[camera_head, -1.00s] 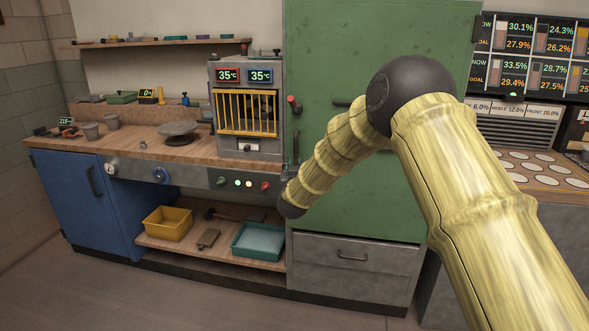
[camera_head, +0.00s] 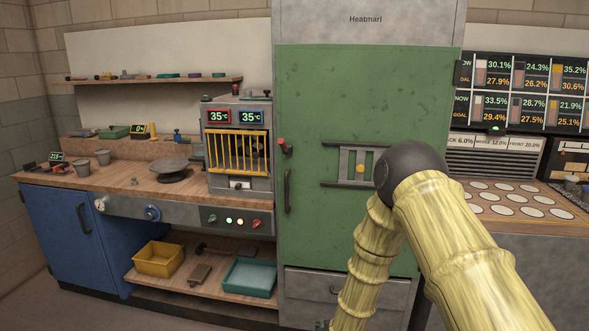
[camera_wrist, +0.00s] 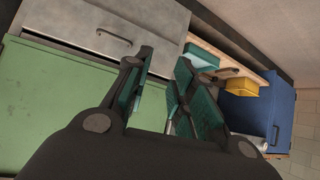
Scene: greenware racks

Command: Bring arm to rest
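My arm shows at the right of the head view, a pale yellow bamboo-like limb with a dark elbow. Its forearm hangs down in front of the green cabinet door (camera_head: 330,110) and runs out at the bottom edge. In the wrist view my gripper (camera_wrist: 164,60) has its two dark fingers with teal pads apart. Nothing shows between them. Beyond the fingers are the grey drawer (camera_wrist: 115,28) and the green door (camera_wrist: 60,105), seen turned over.
Left of the door stands a workbench (camera_head: 120,180) with a barred kiln (camera_head: 238,152) and a blue cupboard (camera_head: 65,235). A yellow bin (camera_head: 158,260) and a teal tray (camera_head: 249,278) sit on its lower shelf. A counter with white discs (camera_head: 510,205) is at right.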

